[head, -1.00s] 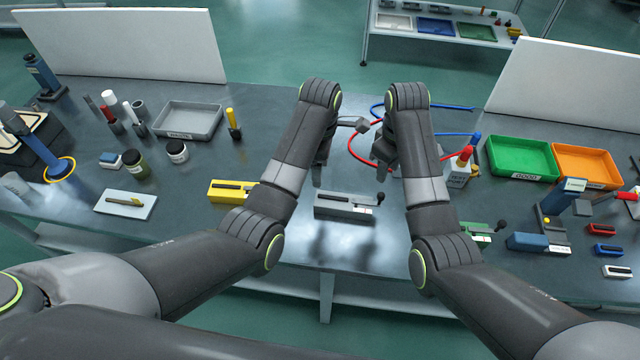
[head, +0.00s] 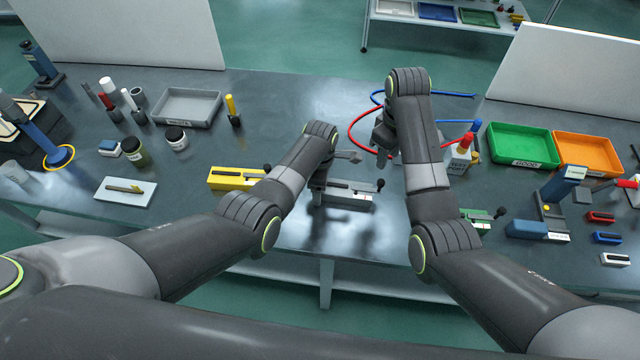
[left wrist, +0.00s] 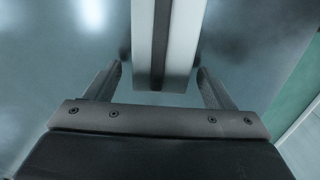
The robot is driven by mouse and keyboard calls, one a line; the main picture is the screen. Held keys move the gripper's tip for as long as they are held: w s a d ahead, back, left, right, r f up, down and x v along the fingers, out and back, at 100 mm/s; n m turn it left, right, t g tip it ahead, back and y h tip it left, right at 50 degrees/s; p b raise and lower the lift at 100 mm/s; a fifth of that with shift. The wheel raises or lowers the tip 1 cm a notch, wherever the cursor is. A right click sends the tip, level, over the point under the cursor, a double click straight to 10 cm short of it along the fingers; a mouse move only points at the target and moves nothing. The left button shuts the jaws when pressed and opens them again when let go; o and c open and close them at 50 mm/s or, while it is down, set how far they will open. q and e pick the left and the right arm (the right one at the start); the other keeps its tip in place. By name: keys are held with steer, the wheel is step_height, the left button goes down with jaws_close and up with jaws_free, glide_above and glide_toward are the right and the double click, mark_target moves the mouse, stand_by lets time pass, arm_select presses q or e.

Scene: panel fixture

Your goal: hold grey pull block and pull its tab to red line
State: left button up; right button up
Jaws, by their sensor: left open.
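The grey pull block (head: 350,195) lies on the table in the middle of the head view, with a dark slot along its top. Its tab ends in a dark round knob (head: 380,184) at the right. My left gripper (head: 318,192) is at the block's left end, hiding part of it. In the left wrist view the open left gripper (left wrist: 158,78) has one finger on each side of the block's end (left wrist: 163,82), with gaps showing. My right gripper (head: 382,150) hangs behind the block, apart from it; its fingers are too small to judge. I cannot make out the red line.
A yellow block (head: 232,179) lies to the left and a green block (head: 480,214) to the right, partly behind my right arm. Red and blue cables (head: 358,122) lie behind. Green (head: 522,144) and orange (head: 588,154) trays stand at right. The table's front edge is close.

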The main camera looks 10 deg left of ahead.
arm_select(q)
steer(key=shift+f, duration=0.3)
steer(key=c, duration=1.2)
steer(key=shift+c, duration=0.5)
arm_select(e)
steer(key=shift+o, duration=0.8)
steer(key=shift+d+f, duration=0.1)
